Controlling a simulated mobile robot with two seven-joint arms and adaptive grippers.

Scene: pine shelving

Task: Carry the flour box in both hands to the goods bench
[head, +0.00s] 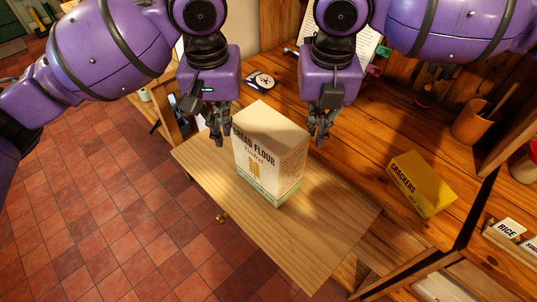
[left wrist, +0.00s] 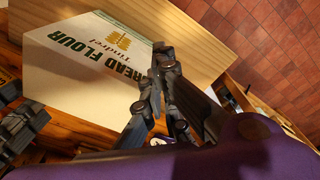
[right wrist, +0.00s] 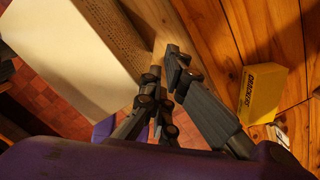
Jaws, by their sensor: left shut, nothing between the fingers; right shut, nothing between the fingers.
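The flour box (head: 268,155), cream with "Bread Flour" lettering and a green base band, stands upright on a pale wooden board (head: 330,225). My left gripper (head: 219,142) is shut and empty, just left of the box near its upper part. My right gripper (head: 320,142) is shut and empty, to the right of the box with a small gap. In the left wrist view the lettered face (left wrist: 85,55) lies beside the fingers (left wrist: 157,68). In the right wrist view a plain pale face (right wrist: 70,50) lies left of the fingers (right wrist: 165,65). I cannot tell which surface is the goods bench.
A yellow crackers box (head: 421,184) lies on the wooden counter (head: 375,150) to the right. A brown cup (head: 470,122) stands behind it. Bins labelled rice (head: 508,228) are at the far right. Tiled floor (head: 100,210) is open to the left.

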